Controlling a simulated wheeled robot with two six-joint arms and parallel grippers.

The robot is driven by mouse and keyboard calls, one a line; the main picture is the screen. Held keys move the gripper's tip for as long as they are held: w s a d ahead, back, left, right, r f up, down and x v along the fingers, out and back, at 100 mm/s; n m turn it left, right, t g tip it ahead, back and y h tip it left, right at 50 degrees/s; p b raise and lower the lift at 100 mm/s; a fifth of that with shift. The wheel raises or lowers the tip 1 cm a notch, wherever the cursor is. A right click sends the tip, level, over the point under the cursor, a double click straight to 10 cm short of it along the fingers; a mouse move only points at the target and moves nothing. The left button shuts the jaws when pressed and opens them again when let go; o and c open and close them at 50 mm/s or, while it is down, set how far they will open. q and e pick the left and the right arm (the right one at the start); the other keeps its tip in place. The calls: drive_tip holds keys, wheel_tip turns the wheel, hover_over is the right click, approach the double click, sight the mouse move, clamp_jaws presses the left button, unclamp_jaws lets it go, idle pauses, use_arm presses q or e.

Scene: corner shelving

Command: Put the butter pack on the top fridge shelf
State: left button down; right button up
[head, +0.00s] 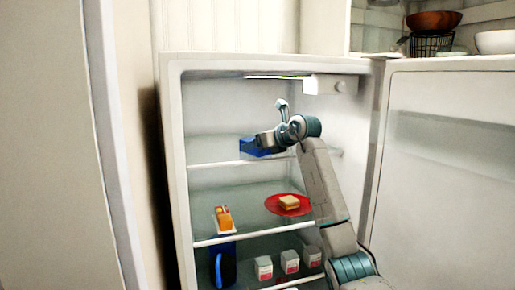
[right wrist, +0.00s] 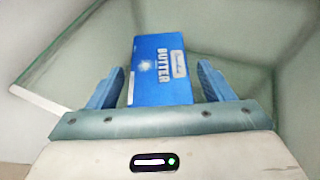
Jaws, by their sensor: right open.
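The blue butter pack (head: 256,147) lies on the top glass shelf (head: 215,163) of the open fridge, close to the shelf's front edge. In the right wrist view the butter pack (right wrist: 160,70) sits between the two blue fingers of my right gripper (right wrist: 160,88), with its label showing. The fingers are apart, with a gap on each side of the pack. In the head view my right gripper (head: 264,140) is at the pack's right end and partly hides it. My left gripper is in neither view.
The shelf below holds a red plate (head: 289,204) with a sandwich (head: 289,202) and an orange pack (head: 223,217). Lower down are a blue item (head: 223,268) and several white cartons (head: 290,262). The fridge door (head: 445,170) stands open at right. The top shelf is otherwise clear.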

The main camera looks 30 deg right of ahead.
drive_tip(key=b+v, duration=0.5)
drive_tip(key=v, duration=0.6)
drive_tip(key=shift+b, duration=0.35)
drive_tip(key=shift+f, duration=0.1)
idle(0.9)
